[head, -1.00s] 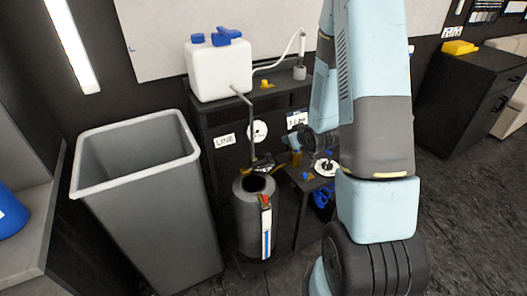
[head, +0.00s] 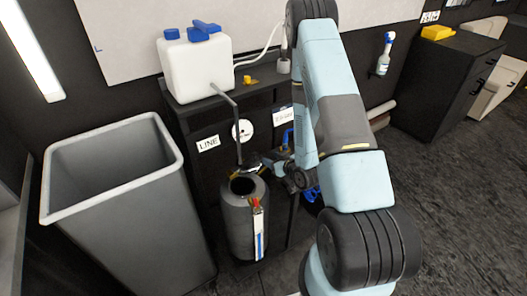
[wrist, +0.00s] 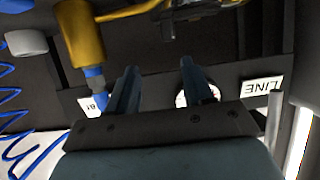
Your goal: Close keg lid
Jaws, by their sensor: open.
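The keg (head: 243,225) is a dark grey cylinder standing in front of the black cabinet, its round top opening uncovered. Its lid (head: 250,162), dark with yellow parts, appears raised at the back of the opening. My gripper (head: 274,166) is just right of the lid in the head view, small and partly hidden, and I cannot tell whether it touches. In the wrist view my gripper (wrist: 160,82) shows two dark fingers apart with nothing between them. A dark shape with a yellow bar lies beyond the fingertips at the top; it may be the lid.
A large grey bin (head: 120,205) stands close left of the keg. A black cabinet (head: 190,122) behind holds a white jug (head: 196,68). A thin grey pipe (head: 236,130) rises behind the keg. A yellow cylinder (wrist: 82,35) and blue coiled hose (wrist: 22,120) are near my gripper.

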